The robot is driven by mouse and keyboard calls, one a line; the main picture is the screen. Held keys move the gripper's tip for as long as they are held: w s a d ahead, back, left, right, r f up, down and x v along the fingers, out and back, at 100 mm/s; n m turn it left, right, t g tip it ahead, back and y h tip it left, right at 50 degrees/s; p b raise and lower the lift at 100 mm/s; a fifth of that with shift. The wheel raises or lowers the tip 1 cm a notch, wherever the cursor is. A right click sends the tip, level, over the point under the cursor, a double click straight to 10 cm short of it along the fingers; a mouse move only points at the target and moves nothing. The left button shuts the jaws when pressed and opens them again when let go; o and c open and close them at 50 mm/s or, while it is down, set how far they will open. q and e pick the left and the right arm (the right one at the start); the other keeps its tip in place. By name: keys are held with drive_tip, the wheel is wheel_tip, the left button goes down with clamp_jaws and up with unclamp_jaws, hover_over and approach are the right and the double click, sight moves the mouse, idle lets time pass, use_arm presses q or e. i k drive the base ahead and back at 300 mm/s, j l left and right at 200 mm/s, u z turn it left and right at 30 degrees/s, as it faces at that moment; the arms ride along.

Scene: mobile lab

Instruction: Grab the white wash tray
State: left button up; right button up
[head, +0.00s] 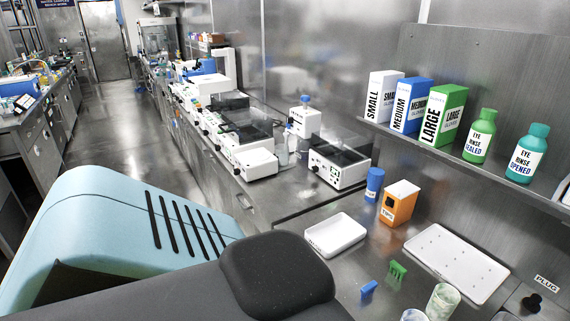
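A shallow white tray (336,245) with a raised rim lies on the steel bench, right of the dark rounded shape in the foreground. It looks empty. A larger, flat white board or tray (440,265) with small dark dots lies further right on the same bench. The white tray is apart from the other things around it. Neither of my grippers shows in the head view, so I cannot see their distance from the tray.
An orange box (398,205) and a blue container (374,184) stand behind the tray. Green (397,269) and blue (369,288) small pieces and a clear beaker (442,302) lie to its right. Glove boxes (443,117) and bottles (480,137) line a shelf above.

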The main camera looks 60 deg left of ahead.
sight(336, 234)
drive_tip(key=u, duration=1.55)
